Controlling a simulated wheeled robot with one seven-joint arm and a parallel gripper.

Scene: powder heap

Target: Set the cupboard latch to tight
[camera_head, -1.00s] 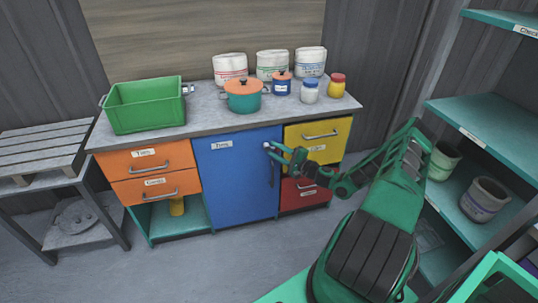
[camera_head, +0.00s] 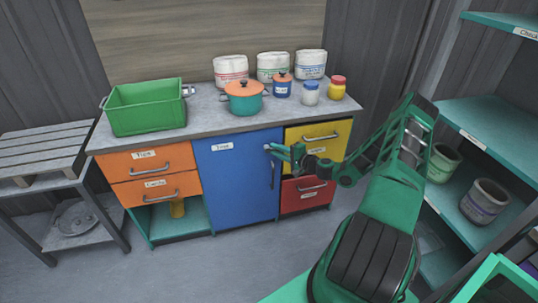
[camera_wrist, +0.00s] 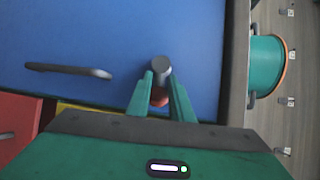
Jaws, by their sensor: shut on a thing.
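The blue cupboard door (camera_head: 232,185) is closed in the middle of the bench, with a dark vertical handle (camera_head: 272,175) on its right side. The latch knob (camera_wrist: 160,65) is a grey round piece near the door's upper right corner. My gripper (camera_head: 270,149) reaches it from the right, and its green fingers (camera_wrist: 161,86) are shut on the knob, one on each side. A small reddish part (camera_wrist: 158,98) shows between the fingers. The fingers mostly hide the latch in the head view, and I cannot read its setting.
Orange drawers (camera_head: 155,188) are left of the door; a yellow drawer (camera_head: 335,133) and a red drawer (camera_head: 306,196) are right of it, partly behind my arm. A green bin (camera_head: 146,108) and a teal pot (camera_head: 244,102) stand on the worktop. Shelves (camera_head: 490,130) stand close on the right.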

